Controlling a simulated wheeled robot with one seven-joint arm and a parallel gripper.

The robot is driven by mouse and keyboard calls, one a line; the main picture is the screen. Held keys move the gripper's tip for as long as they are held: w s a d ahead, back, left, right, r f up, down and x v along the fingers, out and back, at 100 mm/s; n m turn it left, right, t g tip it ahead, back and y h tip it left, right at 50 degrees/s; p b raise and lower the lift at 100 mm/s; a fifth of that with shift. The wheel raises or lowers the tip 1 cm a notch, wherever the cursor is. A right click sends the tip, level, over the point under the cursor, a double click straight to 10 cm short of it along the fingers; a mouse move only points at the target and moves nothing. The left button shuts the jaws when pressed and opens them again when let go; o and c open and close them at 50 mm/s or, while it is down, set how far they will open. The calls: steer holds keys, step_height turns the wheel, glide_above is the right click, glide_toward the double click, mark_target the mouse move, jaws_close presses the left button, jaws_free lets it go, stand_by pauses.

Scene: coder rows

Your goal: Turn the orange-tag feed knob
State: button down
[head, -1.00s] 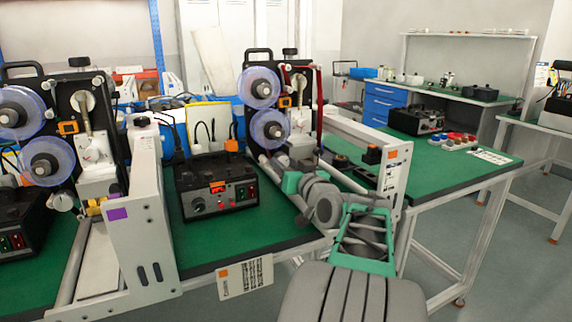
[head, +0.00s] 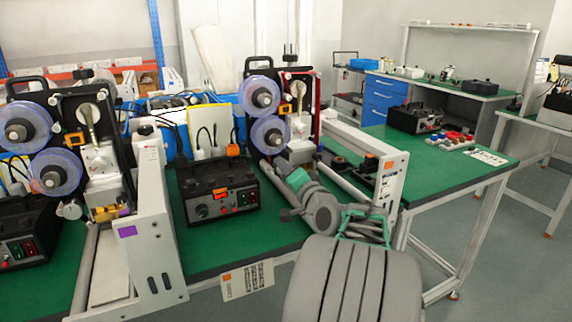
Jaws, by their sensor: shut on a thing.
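The orange-tag feeder (head: 299,90) stands on the green bench, with two blue-purple reels on its black plate. An orange tag (head: 388,165) is on its white end plate at the right. My arm reaches in from the bottom right, and my gripper (head: 281,165) is at the feeder's lower left, under the lower reel. It appears shut on the feed knob there. The knob and the fingertips are mostly hidden behind my wrist and too small to make out clearly.
A purple-tag feeder (head: 75,140) stands at the left, its white end plate (head: 152,215) near the front edge. A black control box (head: 215,188) sits between the feeders. The feeder's rails and right end plate are close to my arm. Green bench in front of the box is clear.

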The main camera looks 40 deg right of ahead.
steer(key=shift+m+p, duration=0.5)
steer(key=shift+m, duration=0.3)
steer(key=c, duration=0.9)
jaws_free()
steer(key=v, duration=0.8)
